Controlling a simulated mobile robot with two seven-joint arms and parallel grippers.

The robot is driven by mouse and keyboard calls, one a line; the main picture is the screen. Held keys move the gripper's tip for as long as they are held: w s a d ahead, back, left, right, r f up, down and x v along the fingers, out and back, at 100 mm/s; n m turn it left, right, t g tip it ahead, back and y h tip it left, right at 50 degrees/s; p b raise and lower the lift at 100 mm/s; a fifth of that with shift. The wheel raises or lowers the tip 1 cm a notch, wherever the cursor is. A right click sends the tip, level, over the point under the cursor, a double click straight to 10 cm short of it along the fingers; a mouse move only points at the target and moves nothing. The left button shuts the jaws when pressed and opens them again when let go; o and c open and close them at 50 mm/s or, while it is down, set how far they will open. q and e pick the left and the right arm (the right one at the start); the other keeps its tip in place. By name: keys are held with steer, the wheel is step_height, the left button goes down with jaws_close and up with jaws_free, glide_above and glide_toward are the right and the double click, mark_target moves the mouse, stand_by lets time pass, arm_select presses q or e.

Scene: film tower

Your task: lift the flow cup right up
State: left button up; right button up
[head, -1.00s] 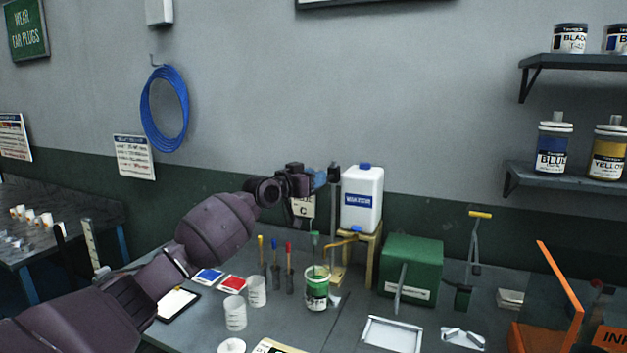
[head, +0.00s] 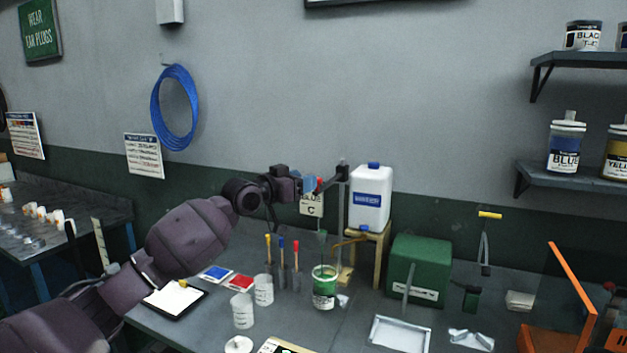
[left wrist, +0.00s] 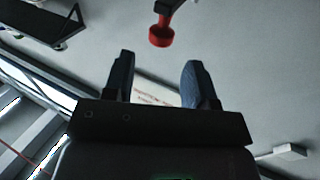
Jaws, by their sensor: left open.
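The right gripper is out of view.
White cups (head: 243,312) and several upright coloured-handled tools stand left of the can. A metal tray (head: 399,335) lies at front right.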

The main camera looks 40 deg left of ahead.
arm_select(q)
steer(key=shift+s+a, duration=0.15)
steer(key=shift+s, duration=0.75)
steer(key=shift+s+a, duration=0.1)
steer(key=shift+s, duration=0.8)
